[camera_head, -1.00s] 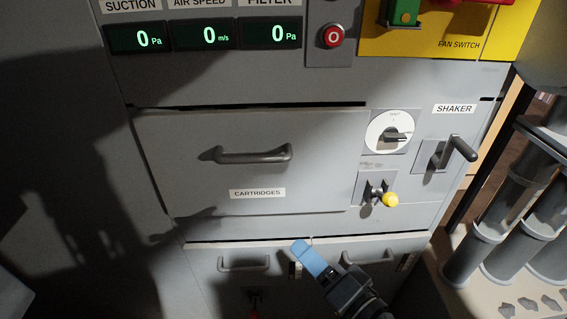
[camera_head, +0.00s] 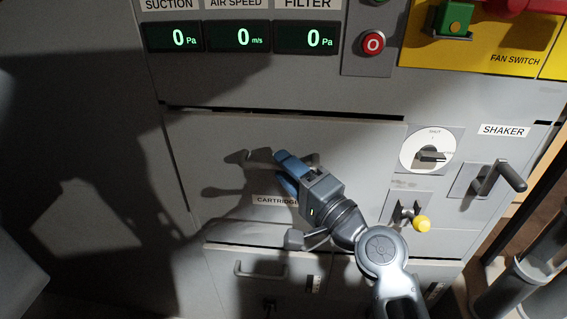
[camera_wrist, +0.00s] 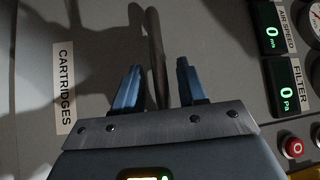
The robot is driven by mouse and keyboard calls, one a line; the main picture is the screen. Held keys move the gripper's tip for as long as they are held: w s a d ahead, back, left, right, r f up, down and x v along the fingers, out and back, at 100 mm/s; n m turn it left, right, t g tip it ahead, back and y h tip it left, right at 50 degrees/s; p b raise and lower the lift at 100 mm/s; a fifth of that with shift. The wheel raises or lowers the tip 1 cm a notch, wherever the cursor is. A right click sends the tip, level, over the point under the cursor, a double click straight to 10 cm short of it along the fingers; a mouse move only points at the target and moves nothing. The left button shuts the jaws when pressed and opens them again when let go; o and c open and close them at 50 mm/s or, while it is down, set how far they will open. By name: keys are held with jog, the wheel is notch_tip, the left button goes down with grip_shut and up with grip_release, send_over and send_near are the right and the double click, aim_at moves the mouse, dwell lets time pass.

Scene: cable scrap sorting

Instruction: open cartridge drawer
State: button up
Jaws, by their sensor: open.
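The cartridge drawer (camera_head: 215,140) is a wide grey front panel and looks closed. Its label CARTRIDGES (camera_head: 272,200) is partly covered by my gripper. My gripper (camera_head: 283,172) has blue fingers and is in front of the drawer's handle, which it mostly hides in the head view. In the wrist view the grey bar handle (camera_wrist: 155,50) runs between the two open fingers of my gripper (camera_wrist: 158,85), one finger on each side. The fingers look apart from the bar; contact cannot be told.
A rotary switch (camera_head: 430,153), a yellow-knobbed lever (camera_head: 421,223) and the shaker crank (camera_head: 500,178) stick out right of the drawer. A lower drawer handle (camera_head: 260,270) is below. The red stop button (camera_head: 373,43) and displays (camera_head: 240,38) are above.

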jog(key=shift+x, duration=0.8)
jog(key=shift+c, duration=0.5)
grip_shut()
